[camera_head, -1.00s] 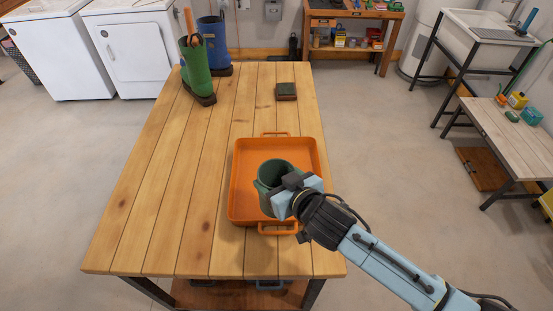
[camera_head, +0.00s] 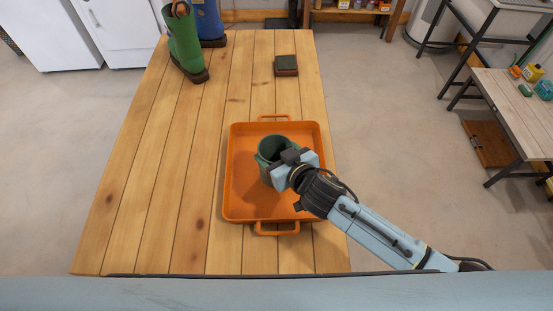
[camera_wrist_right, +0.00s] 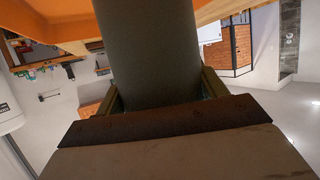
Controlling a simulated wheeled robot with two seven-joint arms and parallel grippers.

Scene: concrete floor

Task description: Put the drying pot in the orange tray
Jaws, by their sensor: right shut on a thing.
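The drying pot is a dark green open-topped pot (camera_head: 268,152) within the outline of the orange tray (camera_head: 240,190) in the head view. My right gripper (camera_head: 288,164) is shut on the pot at its near right side. The pot looks upright; I cannot tell whether its base touches the tray floor. In the right wrist view the pot's grey-green wall (camera_wrist_right: 148,55) fills the middle between the fingers (camera_wrist_right: 160,95). The tray lies on the wooden table with a handle at its far and near ends. My left gripper is not in view.
A green boot (camera_head: 184,45) and a blue boot (camera_head: 208,20) stand at the table's far left. A small dark block (camera_head: 286,66) lies beyond the tray. The table (camera_head: 150,190) is clear left of the tray. A side bench (camera_head: 515,115) stands at right.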

